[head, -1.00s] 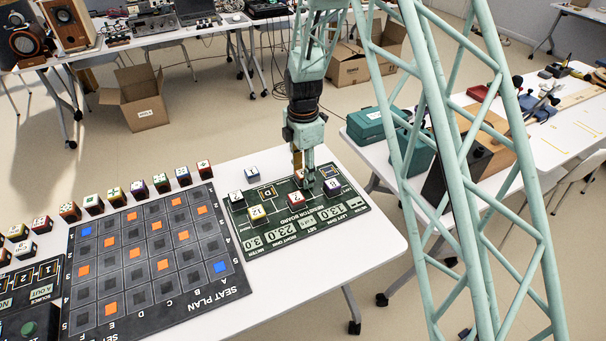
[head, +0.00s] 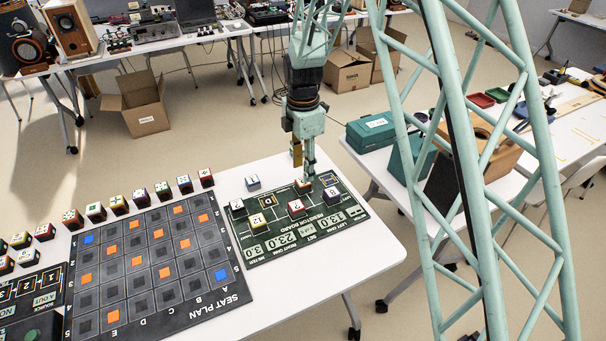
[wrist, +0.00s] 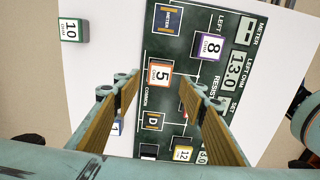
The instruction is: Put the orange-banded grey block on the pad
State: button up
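The orange-banded grey block (wrist: 160,74), marked 5, sits on the dark green board in the wrist view. In the head view the block (head: 303,186) is partly hidden by my gripper (head: 304,176). My gripper (wrist: 160,88) is open, with a finger to each side of the block in the wrist picture; I see no contact, and the height gap is unclear. A meter pad (wrist: 169,18) is empty too. Which pad the task means is unclear.
Purple block 8 (wrist: 209,46) and yellow block 12 (wrist: 181,154) stand on the board. Red block 7 (head: 296,207) stands close to the gripper. A seat plan mat (head: 150,262) lies to the left.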

jog(key=shift+r+p, duration=0.5)
jog(key=shift+r, duration=2.2)
